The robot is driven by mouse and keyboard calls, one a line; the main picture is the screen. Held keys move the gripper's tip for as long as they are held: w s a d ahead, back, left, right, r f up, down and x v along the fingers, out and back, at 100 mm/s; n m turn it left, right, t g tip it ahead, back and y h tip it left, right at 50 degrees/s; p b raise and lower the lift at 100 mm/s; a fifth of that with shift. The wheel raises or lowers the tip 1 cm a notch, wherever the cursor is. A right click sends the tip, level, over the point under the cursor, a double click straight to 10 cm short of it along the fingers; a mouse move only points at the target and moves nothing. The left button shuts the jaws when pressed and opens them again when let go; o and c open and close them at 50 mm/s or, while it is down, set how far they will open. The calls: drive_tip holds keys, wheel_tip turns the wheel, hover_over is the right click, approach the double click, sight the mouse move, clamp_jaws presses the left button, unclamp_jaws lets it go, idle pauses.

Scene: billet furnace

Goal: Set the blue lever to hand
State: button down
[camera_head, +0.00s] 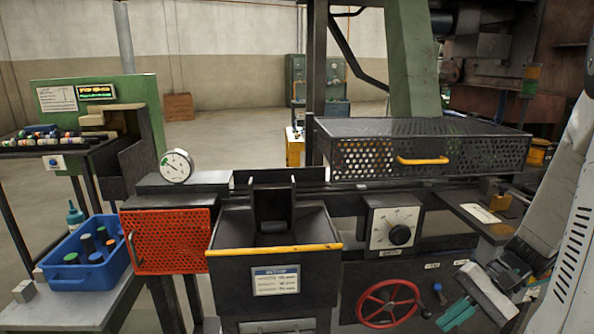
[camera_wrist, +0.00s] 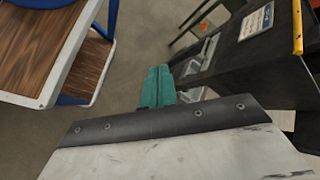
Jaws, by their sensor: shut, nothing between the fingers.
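The blue lever shows as a small blue knob (camera_head: 437,287) on the dark front panel, to the right of the red handwheel. Small pale labels sit on the panel above it, too small to read. My gripper (camera_head: 457,314) has teal fingers and is just below and right of the blue knob, apart from it in the picture. The fingers are together and empty. In the wrist view my gripper (camera_wrist: 158,80) points over the grey floor, and the blue lever does not show there.
The red handwheel (camera_head: 389,303) is left of the lever, with a dial box (camera_head: 391,228) above it. A hopper with a yellow rim (camera_head: 275,249) juts out at the centre. A wood-topped table (camera_wrist: 35,45) stands at the left in the wrist view.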

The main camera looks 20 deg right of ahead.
drive_tip(key=s+a+r+n+h, duration=0.2)
drive_tip(key=a+r+n+h, duration=0.3)
drive_tip(key=a+r, duration=0.2)
drive_tip(key=s+a+r+n+h, duration=0.3)
drive_tip(key=a+r+n+h, duration=0.2)
drive_tip(key=a+r, duration=0.3)
drive_tip(key=shift+s+a, duration=0.15)
drive_tip(key=shift+a, duration=0.25)
